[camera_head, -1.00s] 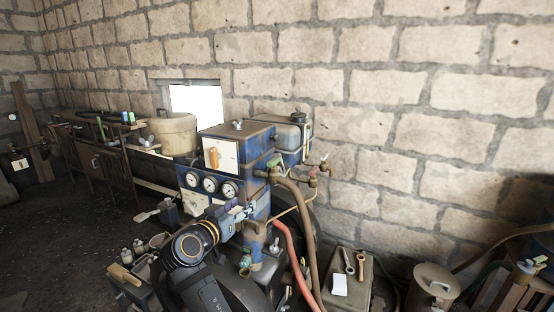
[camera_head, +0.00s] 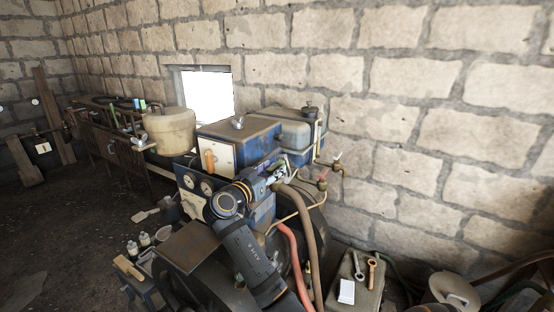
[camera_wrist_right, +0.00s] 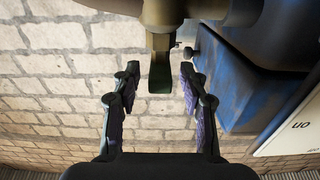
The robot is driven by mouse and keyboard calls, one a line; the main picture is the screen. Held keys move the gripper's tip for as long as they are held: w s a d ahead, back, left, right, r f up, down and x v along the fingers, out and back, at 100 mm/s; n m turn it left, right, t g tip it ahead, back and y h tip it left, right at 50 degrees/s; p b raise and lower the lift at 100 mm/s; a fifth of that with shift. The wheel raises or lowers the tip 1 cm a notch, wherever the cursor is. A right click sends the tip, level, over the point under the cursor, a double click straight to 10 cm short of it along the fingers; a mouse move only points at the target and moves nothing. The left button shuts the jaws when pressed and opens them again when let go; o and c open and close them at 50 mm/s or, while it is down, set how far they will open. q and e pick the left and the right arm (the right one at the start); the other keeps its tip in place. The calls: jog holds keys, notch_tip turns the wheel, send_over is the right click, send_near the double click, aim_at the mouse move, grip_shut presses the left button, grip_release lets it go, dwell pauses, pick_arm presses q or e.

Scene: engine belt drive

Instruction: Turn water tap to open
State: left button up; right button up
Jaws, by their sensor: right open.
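In the head view my right gripper (camera_head: 277,172) is at the right side of the blue engine box, beside the brown hose top. In the right wrist view the open gripper (camera_wrist_right: 159,78) has one finger on each side of a flat greenish lever (camera_wrist_right: 160,77). The lever hangs from a brass fitting (camera_wrist_right: 162,14) at the top of that picture, which looks like the tap. I cannot tell whether the fingers touch the lever. In the head view my gripper hides this fitting. My left gripper is not in view.
Two small valves, one reddish (camera_head: 322,183) and one with a pale handle (camera_head: 337,160), stand just right of the gripper. The brown hose (camera_head: 308,230) and red hose (camera_head: 291,245) run below. The blue box (camera_wrist_right: 235,85) is close beside the fingers.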

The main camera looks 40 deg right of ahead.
jog(key=shift+p+x, duration=0.35)
jog(key=shift+x, duration=0.8)
jog(key=shift+w+d, duration=0.1)
jog(key=shift+d, duration=0.1)
jog(key=shift+r, duration=0.1)
grip_shut()
